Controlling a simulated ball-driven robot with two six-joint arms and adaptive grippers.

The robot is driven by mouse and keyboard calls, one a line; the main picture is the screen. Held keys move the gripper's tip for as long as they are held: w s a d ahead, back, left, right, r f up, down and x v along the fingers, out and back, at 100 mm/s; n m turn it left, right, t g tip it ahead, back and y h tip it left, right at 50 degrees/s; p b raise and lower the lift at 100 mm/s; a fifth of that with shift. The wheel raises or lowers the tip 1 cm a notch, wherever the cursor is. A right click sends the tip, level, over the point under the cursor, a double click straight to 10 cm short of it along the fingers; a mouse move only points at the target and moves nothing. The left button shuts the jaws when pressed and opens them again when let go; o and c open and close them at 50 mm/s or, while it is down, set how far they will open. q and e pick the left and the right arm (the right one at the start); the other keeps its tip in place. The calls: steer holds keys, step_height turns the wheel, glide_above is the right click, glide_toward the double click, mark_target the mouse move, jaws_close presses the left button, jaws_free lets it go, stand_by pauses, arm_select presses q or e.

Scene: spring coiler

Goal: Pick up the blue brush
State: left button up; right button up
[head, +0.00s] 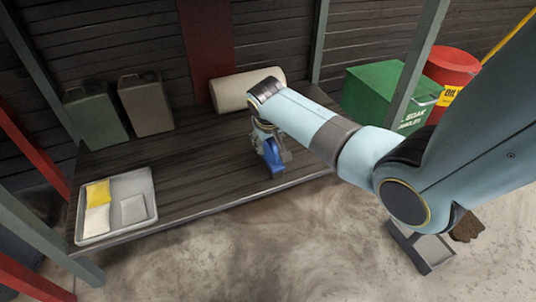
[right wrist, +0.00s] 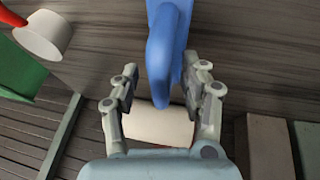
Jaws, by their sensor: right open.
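The blue brush (head: 273,158) is near the front edge of the dark wooden bench (head: 190,190), partly hidden by my right gripper (head: 266,142) in the head view. In the right wrist view the brush (right wrist: 167,55) reaches in from the top edge, and its rounded end lies between the two fingers. My right gripper (right wrist: 166,82) is open, with a gap showing on each side of the brush. The rest of the brush is out of frame there. My left gripper is not in view.
A grey tray (head: 147,188) with yellow, white and grey packets is at the bench's left. Two canisters (head: 95,118) (head: 146,103) and a pale roll (head: 232,92) stand at the back. A green box (head: 372,92) and a red drum (head: 452,70) are beyond the right post.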

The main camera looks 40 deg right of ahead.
jaws_close()
steer(key=shift+r, duration=0.2)
stand_by(0.6)
